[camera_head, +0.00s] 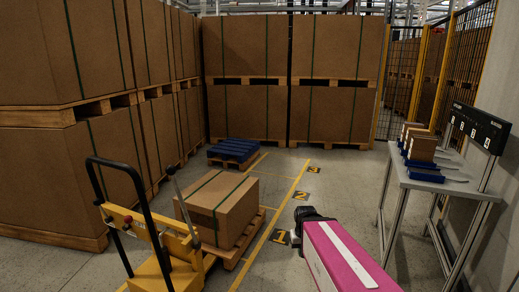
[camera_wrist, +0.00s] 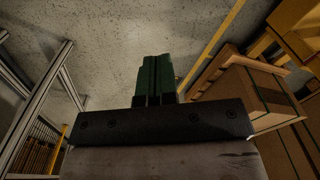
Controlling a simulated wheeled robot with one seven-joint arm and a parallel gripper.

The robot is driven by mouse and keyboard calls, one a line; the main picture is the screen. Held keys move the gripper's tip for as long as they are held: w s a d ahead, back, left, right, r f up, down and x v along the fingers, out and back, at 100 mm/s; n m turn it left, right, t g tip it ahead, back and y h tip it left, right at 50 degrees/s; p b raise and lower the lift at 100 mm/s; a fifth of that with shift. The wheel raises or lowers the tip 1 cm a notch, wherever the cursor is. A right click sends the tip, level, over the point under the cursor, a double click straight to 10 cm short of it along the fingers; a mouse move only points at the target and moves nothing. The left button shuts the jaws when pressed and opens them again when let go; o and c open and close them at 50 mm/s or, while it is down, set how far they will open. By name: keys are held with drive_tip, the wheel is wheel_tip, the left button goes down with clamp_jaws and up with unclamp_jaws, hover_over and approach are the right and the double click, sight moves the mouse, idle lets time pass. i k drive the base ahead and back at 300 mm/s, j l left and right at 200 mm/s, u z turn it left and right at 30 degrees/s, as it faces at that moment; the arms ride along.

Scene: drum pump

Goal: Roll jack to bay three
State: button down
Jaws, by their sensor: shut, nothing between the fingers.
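The yellow jack (camera_head: 165,245) stands at the front left in the head view, its black loop handle (camera_head: 125,170) upright. A strapped carton on a wooden pallet (camera_head: 237,250) is just right of and beyond it; whether the forks are under that pallet is hidden. The floor mark 3 (camera_head: 313,169) for bay three is farther back, with a blue pallet (camera_head: 233,150) on the floor to its left. In the wrist view my gripper (camera_wrist: 155,60) has its green fingers together and empty, over bare floor. It is apart from the jack, which is left of my arm.
Floor marks 2 (camera_head: 301,195) and 1 (camera_head: 281,237) lie along a yellow line (camera_head: 268,232). Tall carton stacks (camera_head: 60,160) stand along the left and back. A grey table (camera_head: 440,183) with small boxes stands at right. The floor between line and table is clear.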

sight(163, 271)
drive_tip(key=k+u, duration=0.15)
drive_tip(key=u, duration=1.55)
